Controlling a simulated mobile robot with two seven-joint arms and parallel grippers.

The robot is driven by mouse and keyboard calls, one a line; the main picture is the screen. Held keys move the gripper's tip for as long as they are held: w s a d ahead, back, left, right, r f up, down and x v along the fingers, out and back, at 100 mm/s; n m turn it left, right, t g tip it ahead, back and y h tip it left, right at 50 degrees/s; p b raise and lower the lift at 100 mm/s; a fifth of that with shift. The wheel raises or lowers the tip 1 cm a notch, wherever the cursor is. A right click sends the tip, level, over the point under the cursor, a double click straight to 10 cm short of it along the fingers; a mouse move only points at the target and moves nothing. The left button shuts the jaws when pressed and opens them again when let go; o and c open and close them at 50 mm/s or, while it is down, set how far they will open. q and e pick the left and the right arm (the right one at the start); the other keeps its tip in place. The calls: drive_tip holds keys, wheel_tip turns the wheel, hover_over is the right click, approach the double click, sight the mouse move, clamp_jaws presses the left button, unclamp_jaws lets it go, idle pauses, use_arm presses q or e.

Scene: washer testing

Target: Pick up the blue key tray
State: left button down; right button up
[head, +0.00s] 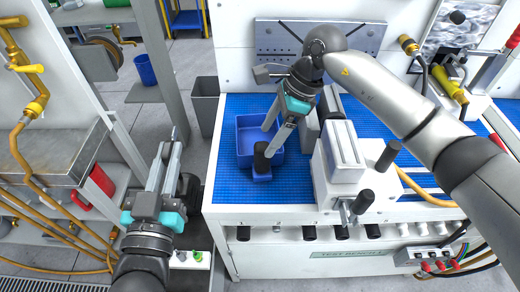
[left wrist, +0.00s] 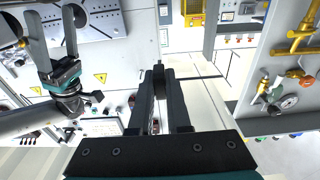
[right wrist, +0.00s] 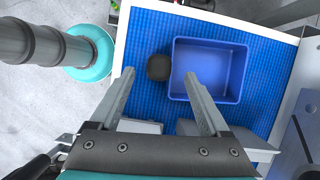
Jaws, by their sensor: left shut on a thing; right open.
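The blue key tray (head: 244,134) is an open, empty-looking box on the blue ribbed mat of the bench. A dark knob (head: 262,160) stands on a blue tab at its near side. My right gripper (head: 268,132) is open over the tray. In the right wrist view the knob (right wrist: 158,67) lies between the lines of my open fingers (right wrist: 160,80), and the right fingertip overlaps the edge of the tray (right wrist: 240,75). Contact cannot be told.
A white machine block (head: 342,155) with dark knobs stands right of the tray. A perforated metal plate (head: 275,35) is on the wall behind. A grey bin (head: 205,100) stands left of the bench. The mat (head: 225,180) is clear left of the tray.

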sight(264, 144)
drive_tip(key=x, duration=0.5)
drive_tip(key=shift+f, duration=0.15)
clamp_jaws()
idle(0.4)
idle(0.9)
